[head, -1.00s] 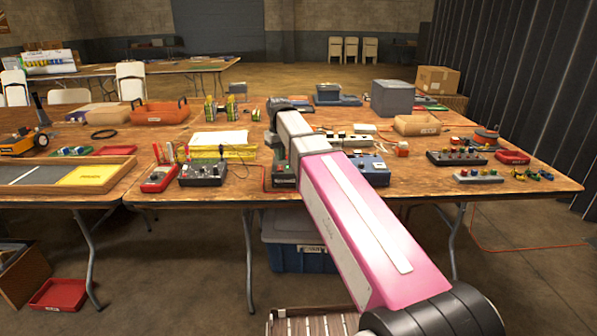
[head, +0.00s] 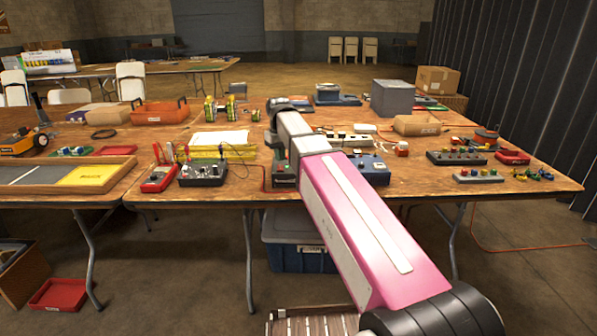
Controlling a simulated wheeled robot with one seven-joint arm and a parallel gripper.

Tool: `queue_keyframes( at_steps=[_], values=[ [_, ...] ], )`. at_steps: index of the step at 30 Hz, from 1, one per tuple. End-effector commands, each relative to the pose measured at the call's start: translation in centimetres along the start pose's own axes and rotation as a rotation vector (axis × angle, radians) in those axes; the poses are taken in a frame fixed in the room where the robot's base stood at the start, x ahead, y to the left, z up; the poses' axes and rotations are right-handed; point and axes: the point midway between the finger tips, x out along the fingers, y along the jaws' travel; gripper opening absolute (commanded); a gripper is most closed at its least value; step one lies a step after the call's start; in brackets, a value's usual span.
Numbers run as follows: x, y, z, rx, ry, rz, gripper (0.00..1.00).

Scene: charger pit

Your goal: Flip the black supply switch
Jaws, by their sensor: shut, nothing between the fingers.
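A black supply box (head: 203,173) with knobs and small switches on its top sits near the front edge of the table. A red lead runs from it to the right, towards a dark device (head: 284,179) partly hidden by my arm. Which switch position the black box has is too small to tell. My pink and grey arm reaches over the table, right of the black box. My gripper (head: 279,150) points down at the arm's far end, above the dark device and apart from the black box. Its fingertips are small and mostly hidden; it is shut and empty.
A red meter (head: 159,178) with upright probes stands left of the black box. Yellow folders with paper (head: 222,143) lie behind it. A blue device (head: 370,168) is right of my arm. A wooden tray (head: 70,176) fills the left front.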

Motion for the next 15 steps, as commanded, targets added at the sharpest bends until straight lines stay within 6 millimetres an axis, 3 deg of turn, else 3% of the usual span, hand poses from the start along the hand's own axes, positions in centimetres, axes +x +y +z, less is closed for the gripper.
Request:
queue_keyframes(
  at_steps=[15],
  values=[
    [0.67, 0.0, 0.01, 0.0, 0.0, 0.0, 0.0]
  ],
)
